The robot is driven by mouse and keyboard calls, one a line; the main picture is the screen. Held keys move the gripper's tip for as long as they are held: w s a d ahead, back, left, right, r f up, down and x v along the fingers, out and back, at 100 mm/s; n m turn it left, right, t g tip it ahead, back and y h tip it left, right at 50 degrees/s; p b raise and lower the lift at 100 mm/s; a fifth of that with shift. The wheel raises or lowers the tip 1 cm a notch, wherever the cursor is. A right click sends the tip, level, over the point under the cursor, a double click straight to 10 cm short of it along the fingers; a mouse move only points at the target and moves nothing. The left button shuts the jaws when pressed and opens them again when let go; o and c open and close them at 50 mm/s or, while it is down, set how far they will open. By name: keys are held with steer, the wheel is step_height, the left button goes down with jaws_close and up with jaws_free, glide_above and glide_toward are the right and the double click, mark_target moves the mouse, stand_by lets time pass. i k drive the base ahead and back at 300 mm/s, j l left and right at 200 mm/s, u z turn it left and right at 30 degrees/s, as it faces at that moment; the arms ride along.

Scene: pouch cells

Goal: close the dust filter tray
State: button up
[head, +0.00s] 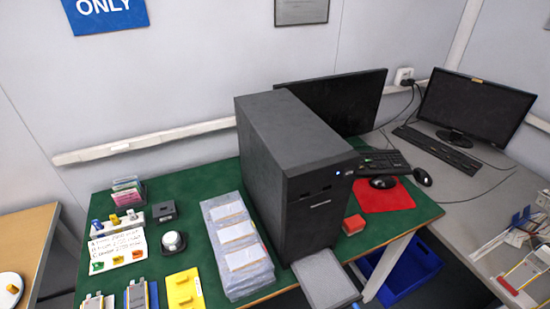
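The dust filter tray (326,280) is a flat grey panel with a pale rim. It sticks out from the bottom front of the black computer tower (318,212), toward the lower edge of the picture. Its near end reaches past the front edge of the green bench mat. The tower stands upright on the mat. My gripper is not in view.
A red block (354,224) lies right of the tower. Bagged pouch cells (237,249) lie close on its left. A yellow plate (184,290) and small fixtures fill the left side. A blue bin (412,272) is under the bench at right.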

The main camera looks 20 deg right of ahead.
mark_target(324, 283)
steer(key=k+l, duration=0.45)
steer(key=k, duration=0.6)
steer(key=l+u, duration=0.05)
